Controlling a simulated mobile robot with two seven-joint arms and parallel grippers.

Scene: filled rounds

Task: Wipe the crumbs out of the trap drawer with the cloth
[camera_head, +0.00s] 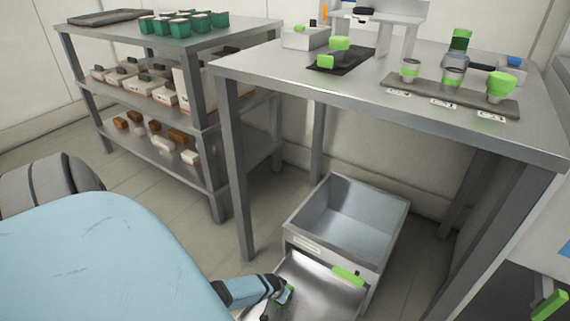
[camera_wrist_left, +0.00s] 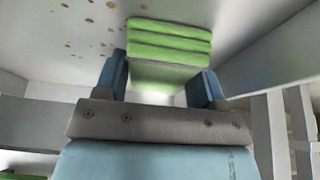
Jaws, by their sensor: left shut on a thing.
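The trap drawer (camera_head: 325,300) is a shallow shiny metal tray low at the front of a grey open bin (camera_head: 385,225) under the table. My left gripper (camera_head: 287,291) reaches down into the drawer's left part. In the left wrist view, my left gripper (camera_wrist_left: 165,85) is shut on a folded green cloth (camera_wrist_left: 168,42), which lies at or very near the pale drawer floor (camera_wrist_left: 215,15). Several brown crumbs (camera_wrist_left: 90,22) are scattered on the floor to the left of the cloth. In the head view the cloth is mostly hidden by the gripper. My right gripper is not in view.
A metal table (camera_head: 300,78) with cups and small equipment stands over the bin. A green bar (camera_head: 348,276) is at the bin's front. A shelf rack (camera_head: 205,135) with green pots and boxes stands left. A green handle (camera_head: 549,306) shows lower right.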

